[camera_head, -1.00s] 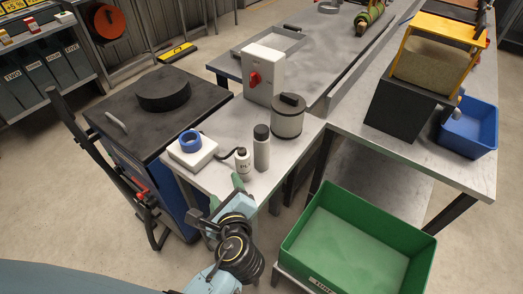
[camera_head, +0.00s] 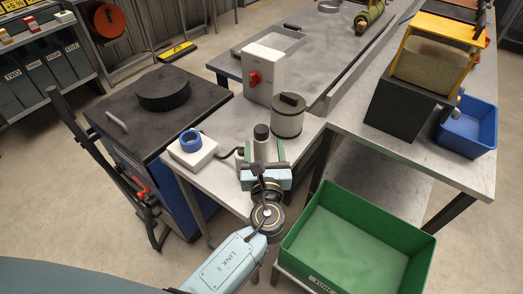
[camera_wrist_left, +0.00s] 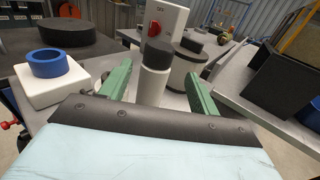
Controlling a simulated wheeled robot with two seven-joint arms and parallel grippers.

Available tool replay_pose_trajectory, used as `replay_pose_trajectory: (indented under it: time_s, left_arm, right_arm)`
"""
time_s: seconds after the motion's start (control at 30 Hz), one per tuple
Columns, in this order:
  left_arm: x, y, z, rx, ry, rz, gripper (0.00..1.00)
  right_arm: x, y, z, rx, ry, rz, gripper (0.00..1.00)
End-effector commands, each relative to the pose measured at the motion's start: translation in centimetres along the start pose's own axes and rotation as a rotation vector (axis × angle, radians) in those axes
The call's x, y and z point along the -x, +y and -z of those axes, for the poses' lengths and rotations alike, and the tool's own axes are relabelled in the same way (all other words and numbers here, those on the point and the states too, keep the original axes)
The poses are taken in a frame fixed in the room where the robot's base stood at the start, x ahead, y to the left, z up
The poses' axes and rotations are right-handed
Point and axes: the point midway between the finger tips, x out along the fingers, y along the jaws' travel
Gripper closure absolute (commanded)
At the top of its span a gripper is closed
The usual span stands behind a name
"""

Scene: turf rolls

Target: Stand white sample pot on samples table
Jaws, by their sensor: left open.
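A slim white pot (camera_head: 261,148) with a dark grey cap stands upright on the near grey table (camera_head: 215,178). It also shows in the left wrist view (camera_wrist_left: 154,82). My left gripper (camera_head: 262,153) is open, with one green finger on each side of this pot. In the left wrist view the fingers (camera_wrist_left: 158,72) are apart, with visible room beside the pot. Its lower part is hidden behind my gripper. No label shows which surface is the samples table. My right gripper is not in view.
A wide pale canister (camera_head: 287,120) with a dark lid stands just behind the pot. A white switch box (camera_head: 264,74) is behind it. A white block with a blue ring (camera_head: 190,141) is left. A green crate (camera_head: 420,262) is at lower right, a blue bin (camera_head: 470,138) further right.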

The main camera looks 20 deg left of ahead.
Motion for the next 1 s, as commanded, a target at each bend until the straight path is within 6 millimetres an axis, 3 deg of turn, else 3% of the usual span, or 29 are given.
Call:
replay_pose_trajectory:
  time_s: [0.4,0.7,1.0]
  left_arm:
    - [-4.9,0.4,-0.9,0.001,-0.001,-0.001,0.38]
    - [-5.4,0.4,-0.8,0.002,0.001,-0.001,0.38]
    - [-5.4,0.4,-0.8,0.002,0.001,-0.001,0.77]
  right_arm:
    - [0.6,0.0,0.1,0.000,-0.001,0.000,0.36]
    - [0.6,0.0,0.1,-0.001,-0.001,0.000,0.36]
    - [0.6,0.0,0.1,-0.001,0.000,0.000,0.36]
